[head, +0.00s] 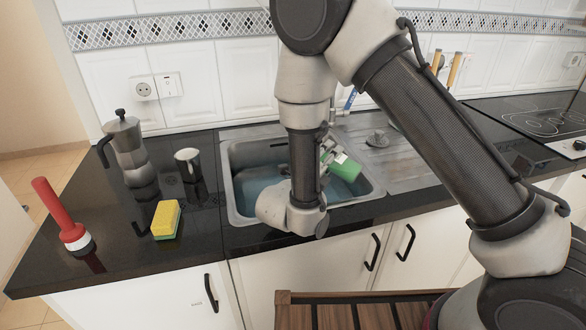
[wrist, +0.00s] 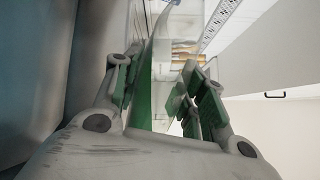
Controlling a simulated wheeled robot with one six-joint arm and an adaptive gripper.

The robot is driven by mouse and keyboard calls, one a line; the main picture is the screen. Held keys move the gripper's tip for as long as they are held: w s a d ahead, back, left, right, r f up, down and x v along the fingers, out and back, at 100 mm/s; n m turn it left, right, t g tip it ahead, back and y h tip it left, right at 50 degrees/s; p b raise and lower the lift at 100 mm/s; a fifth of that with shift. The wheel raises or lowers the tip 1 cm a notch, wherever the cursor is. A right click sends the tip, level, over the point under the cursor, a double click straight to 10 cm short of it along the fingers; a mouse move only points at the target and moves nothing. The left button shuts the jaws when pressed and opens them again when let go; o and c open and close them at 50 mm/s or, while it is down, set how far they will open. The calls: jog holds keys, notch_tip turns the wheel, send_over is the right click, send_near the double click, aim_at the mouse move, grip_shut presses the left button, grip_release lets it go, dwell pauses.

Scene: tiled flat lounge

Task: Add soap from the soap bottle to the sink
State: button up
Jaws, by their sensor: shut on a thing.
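The soap bottle (head: 347,169) is green with a pale part and is tilted over the right part of the sink (head: 232,190). My gripper (head: 332,155) is shut on it, mostly hidden behind my arm in the head view. In the wrist view, green surfaces show between and around the fingers of my gripper (wrist: 158,88), but the bottle's outline and opening are unclear. The sink is a grey metal basin with bluish water in its bottom. I cannot see whether soap is flowing.
The ribbed drainboard (head: 400,165) and the hob (head: 535,118) lie to the right.

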jog(key=shift+d+f+n+p, duration=0.1)
jog(key=shift+f+n+p, duration=0.2)
jog(key=shift+f+n, duration=0.3)
dwell(1.3)
jog(key=shift+r+n+p, duration=0.2)
jog(key=shift+n, duration=0.75)
jog(key=shift+r+n+p, duration=0.15)
jog(key=shift+n, duration=0.8)
dwell(3.6)
